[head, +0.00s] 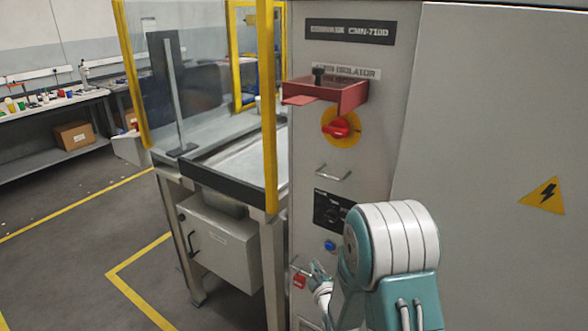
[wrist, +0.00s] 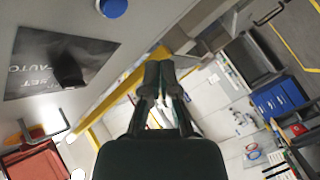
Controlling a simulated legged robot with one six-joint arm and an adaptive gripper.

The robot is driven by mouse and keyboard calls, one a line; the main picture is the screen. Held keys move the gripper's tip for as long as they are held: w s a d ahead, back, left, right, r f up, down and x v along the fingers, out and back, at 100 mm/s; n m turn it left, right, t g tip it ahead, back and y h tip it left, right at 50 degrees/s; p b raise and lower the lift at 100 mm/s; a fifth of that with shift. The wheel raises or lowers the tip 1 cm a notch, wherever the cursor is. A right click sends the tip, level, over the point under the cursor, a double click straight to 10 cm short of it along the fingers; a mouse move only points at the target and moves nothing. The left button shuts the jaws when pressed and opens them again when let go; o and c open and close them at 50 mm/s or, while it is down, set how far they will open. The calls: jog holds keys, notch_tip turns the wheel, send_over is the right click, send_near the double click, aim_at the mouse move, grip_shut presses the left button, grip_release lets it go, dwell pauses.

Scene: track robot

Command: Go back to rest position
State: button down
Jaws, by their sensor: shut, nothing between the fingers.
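My gripper (head: 316,270) is low in front of the grey cabinet (head: 480,150) in the head view, partly hidden behind my arm. It appears near a small red tag and below the blue button (head: 330,245). In the wrist view my gripper (wrist: 160,75) has its two fingers together, with nothing between them. The blue button (wrist: 112,8) and the black selector plate (wrist: 55,60) with its knob lie to the upper left there, apart from the fingers.
The cabinet carries a metal handle (head: 333,174), a red rotary switch (head: 340,129) and a red bracket (head: 340,97). A yellow-framed glazed enclosure (head: 270,110) stands to the left. Open floor (head: 75,250) lies at far left, before a workbench (head: 45,107).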

jog(key=s+d+r+m+g+h, duration=0.25)
jog(key=s+r+m+g, duration=0.35)
jog(key=r, duration=0.7)
jog(key=s+d+r+m+g, duration=0.1)
jog(key=s+r+m+g, duration=0.1)
jog(key=s, duration=1.1)
jog(key=s+d+r+m+g, duration=0.1)
jog(key=s+r+m+g, duration=0.2)
jog(key=s, duration=1)
jog(key=shift+v, duration=0.95)
jog(key=shift+w, duration=0.3)
